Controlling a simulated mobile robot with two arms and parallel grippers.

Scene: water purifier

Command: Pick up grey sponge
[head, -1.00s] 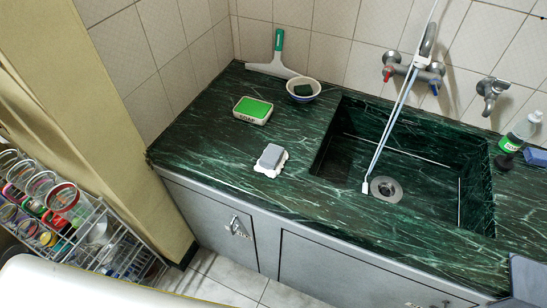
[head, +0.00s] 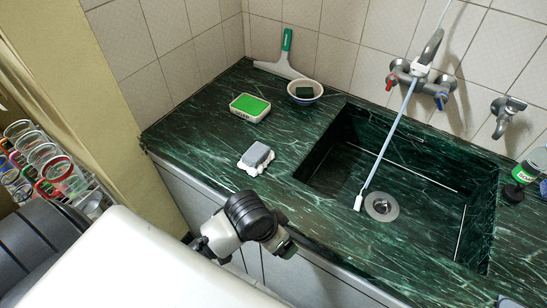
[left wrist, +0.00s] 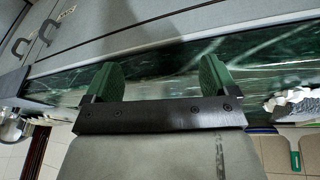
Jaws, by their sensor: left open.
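The grey sponge (head: 256,155) lies on a white, wavy-edged holder (head: 245,166) on the green marble counter, left of the sink. My left gripper (head: 283,246) is at the counter's front edge, below and right of the sponge and apart from it. In the left wrist view my left gripper (left wrist: 159,78) is open, its two green-padded fingers spread with nothing between them. My right gripper is not in view.
A green soap in a white dish (head: 238,115) and a bowl (head: 315,98) holding a dark green sponge stand behind. A squeegee (head: 287,47) leans at the wall. The sunken sink (head: 440,205) lies right, with a hose. A wire rack (head: 100,198) is at left.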

